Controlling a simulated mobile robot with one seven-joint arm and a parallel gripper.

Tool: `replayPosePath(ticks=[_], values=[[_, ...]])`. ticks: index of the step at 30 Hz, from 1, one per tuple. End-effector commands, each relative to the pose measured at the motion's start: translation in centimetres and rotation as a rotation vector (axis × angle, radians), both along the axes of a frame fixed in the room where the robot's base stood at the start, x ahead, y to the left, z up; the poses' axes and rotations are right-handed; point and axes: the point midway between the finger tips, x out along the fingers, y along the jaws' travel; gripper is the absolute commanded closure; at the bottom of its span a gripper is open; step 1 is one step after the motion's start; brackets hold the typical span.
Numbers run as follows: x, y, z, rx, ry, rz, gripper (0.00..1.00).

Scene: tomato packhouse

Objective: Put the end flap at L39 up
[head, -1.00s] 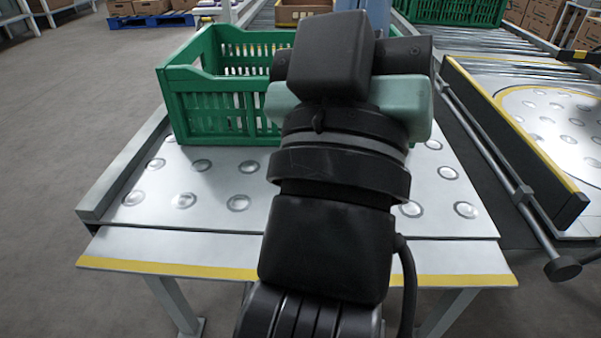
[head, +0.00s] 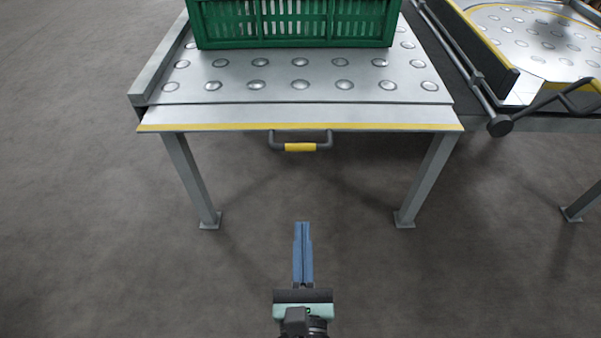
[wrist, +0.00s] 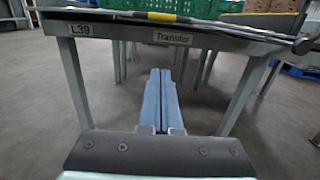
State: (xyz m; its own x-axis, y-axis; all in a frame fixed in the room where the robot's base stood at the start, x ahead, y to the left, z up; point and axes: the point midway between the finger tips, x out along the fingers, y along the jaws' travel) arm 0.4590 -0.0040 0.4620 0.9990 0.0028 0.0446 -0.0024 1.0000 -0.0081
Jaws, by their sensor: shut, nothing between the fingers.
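The end flap (head: 300,117) is a pale metal plate with a yellow stripe along its near edge. It lies roughly flat at the near end of the table, not standing upright. A dark handle with a yellow grip (head: 300,147) shows at the middle of that edge; the grip also shows in the wrist view (wrist: 162,17). The L39 label (wrist: 80,30) is at the left of the table's end beam. My gripper (head: 302,224) has blue fingers, closed together and empty. It is in front of the table, apart from the handle, pointing toward the table end.
A green crate (head: 295,42) stands on the ball-studded table top (head: 230,75) behind the flap. Table legs (head: 190,180) stand left and right. Another table with a round plate (head: 545,35) and a dark handle (head: 570,100) is at the right. The floor around my gripper is clear.

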Motion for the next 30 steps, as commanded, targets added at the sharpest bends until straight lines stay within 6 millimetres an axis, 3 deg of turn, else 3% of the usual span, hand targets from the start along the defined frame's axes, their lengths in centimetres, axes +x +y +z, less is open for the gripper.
replayPosePath(ticks=[18, 24, 30], values=[[9.8, -0.1, 1.3, 0.007, -0.005, -0.003, 1.0], [10.0, -0.1, 3.8, 0.007, -0.005, -0.003, 1.0], [10.2, -0.1, 4.6, 0.007, -0.004, -0.003, 1.0]])
